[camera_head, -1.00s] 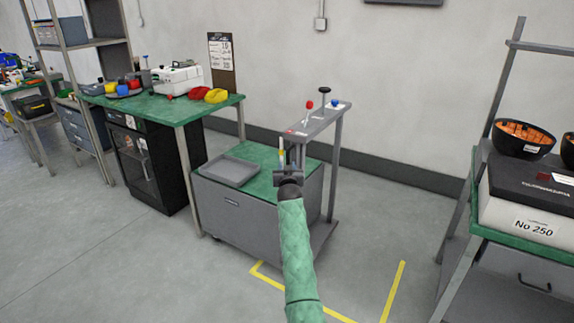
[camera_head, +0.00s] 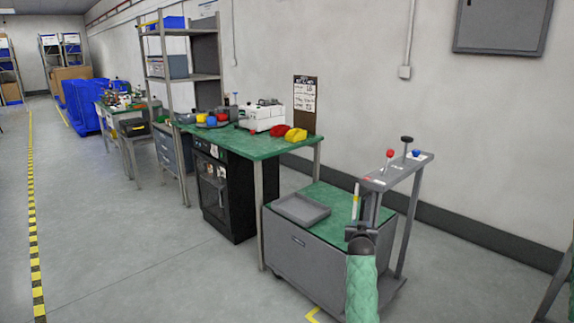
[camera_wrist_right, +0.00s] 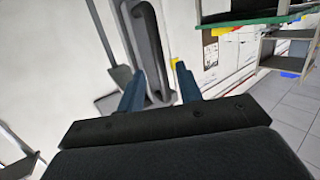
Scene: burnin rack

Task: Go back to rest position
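My right gripper (camera_head: 357,212) shows at the lower right of the head view, at the end of the green-sleeved arm. It is in front of the grey cart with a green top (camera_head: 330,262). In the right wrist view its two blue-grey fingers (camera_wrist_right: 160,85) stand apart with a gap between them, and I see nothing held. A thin white and yellow upright strip (camera_head: 355,195) shows just above the gripper in the head view; I cannot tell what it is. My left gripper is not in view.
A raised grey shelf with red, black and blue knobs (camera_head: 397,172) rises from the cart close to my right gripper. A grey tray (camera_head: 301,209) lies on the cart. A green-topped table (camera_head: 262,145) stands to the left. The floor at left is clear.

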